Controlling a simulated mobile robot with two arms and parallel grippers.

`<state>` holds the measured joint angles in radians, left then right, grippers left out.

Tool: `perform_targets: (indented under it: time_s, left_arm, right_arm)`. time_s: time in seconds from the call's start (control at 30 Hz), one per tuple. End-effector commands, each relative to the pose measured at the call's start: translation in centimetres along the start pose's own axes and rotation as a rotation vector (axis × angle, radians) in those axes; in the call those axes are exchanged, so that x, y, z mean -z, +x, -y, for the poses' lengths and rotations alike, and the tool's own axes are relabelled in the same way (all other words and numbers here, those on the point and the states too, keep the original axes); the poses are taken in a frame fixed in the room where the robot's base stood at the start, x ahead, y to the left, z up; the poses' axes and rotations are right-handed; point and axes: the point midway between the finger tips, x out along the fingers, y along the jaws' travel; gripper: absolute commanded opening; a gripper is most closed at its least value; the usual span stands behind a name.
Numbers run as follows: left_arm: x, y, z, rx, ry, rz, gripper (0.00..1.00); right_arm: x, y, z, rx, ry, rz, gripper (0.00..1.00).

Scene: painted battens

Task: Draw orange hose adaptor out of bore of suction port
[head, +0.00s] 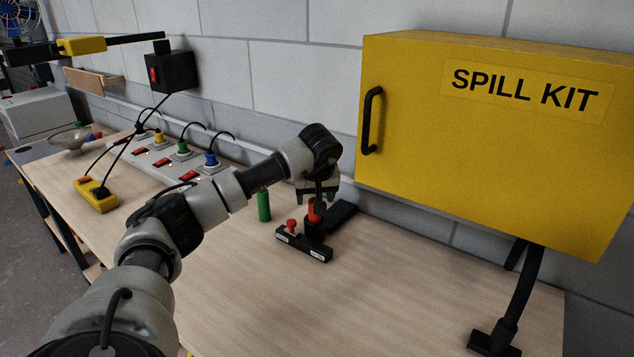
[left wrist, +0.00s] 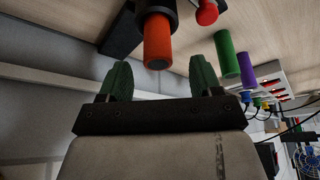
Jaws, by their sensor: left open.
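The orange hose adaptor (head: 314,207) stands upright in the bore of the black suction port (head: 314,227). In the left wrist view the adaptor (left wrist: 157,45) sticks out of the port's dark collar (left wrist: 157,8). My left gripper (head: 317,194) is just above it in the head view. Its green fingers (left wrist: 160,78) are open in the left wrist view. The adaptor's free end lies just beyond the gap between the fingertips, apparently not touched. How deep the adaptor sits is hidden. My right gripper is not in view.
A red knob (head: 291,225) stands beside the port on a black labelled base (head: 303,244). A green cylinder (head: 264,205) is to the left, a black block (head: 341,215) behind. A yellow spill kit cabinet (head: 480,140) overhangs the bench at right. The front bench is clear.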

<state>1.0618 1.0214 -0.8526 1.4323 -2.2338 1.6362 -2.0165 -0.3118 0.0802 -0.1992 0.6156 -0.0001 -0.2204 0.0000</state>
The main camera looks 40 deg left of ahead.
Motion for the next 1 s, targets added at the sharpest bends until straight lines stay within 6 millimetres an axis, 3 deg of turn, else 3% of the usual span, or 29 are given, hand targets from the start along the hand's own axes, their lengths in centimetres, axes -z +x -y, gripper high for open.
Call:
perform_targets:
  time_s: [0.1, 0.3, 0.67, 1.0]
  left_arm:
    - [-0.1, 2.0, 0.0, 0.002, -0.001, 0.003, 0.64]
    - [-0.1, 4.1, 0.0, -0.001, 0.0, 0.002, 0.64]
    - [0.0, 4.7, 0.0, -0.001, 0.0, 0.0, 0.64]
    - [0.0, 4.7, 0.0, -0.001, 0.0, 0.0, 0.15]
  right_arm:
    - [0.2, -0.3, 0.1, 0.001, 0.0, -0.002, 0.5]
    - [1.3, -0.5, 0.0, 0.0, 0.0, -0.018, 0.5]
    - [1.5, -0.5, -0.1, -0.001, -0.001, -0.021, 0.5]
    - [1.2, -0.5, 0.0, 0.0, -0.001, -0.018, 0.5]
